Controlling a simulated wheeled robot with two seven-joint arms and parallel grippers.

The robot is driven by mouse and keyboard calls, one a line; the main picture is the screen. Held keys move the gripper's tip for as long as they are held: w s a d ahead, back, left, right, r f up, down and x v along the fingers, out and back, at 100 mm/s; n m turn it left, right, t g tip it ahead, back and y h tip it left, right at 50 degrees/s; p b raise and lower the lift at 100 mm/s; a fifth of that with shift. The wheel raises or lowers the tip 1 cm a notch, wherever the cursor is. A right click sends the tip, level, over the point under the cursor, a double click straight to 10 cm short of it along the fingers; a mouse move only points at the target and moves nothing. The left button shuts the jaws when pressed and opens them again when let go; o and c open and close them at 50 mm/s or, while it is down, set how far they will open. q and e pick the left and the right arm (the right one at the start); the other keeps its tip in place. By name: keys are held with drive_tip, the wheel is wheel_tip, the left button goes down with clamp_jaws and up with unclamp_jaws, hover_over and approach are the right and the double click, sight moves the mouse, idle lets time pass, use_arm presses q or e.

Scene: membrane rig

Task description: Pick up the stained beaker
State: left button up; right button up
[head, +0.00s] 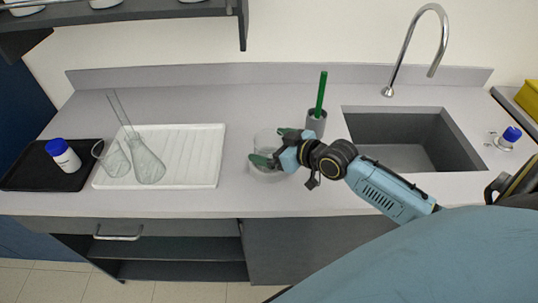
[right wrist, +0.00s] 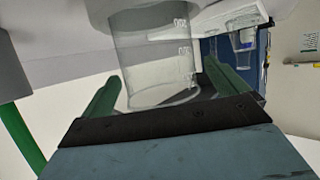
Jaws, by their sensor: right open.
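A clear glass beaker (head: 264,143) stands on the counter left of the sink. In the right wrist view the beaker (right wrist: 155,60) fills the upper middle, with pale graduation marks on its wall; I cannot make out a stain on it. My right gripper (head: 272,147) reaches in from the right with its green fingers open. In the right wrist view the fingers (right wrist: 160,95) are on either side of the beaker, with the glass between them. I cannot tell whether either finger touches it. My left gripper is not in view.
A green-handled brush stands in a grey holder (head: 316,124) just behind my right gripper. The sink (head: 450,155) is to the right. A white drying rack (head: 200,165) holds glass flasks at left, beside a black tray (head: 25,178) with a blue-capped bottle (head: 65,156).

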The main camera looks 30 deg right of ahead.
drive_tip(key=shift+x, duration=0.85)
drive_tip(key=c, duration=1.1)
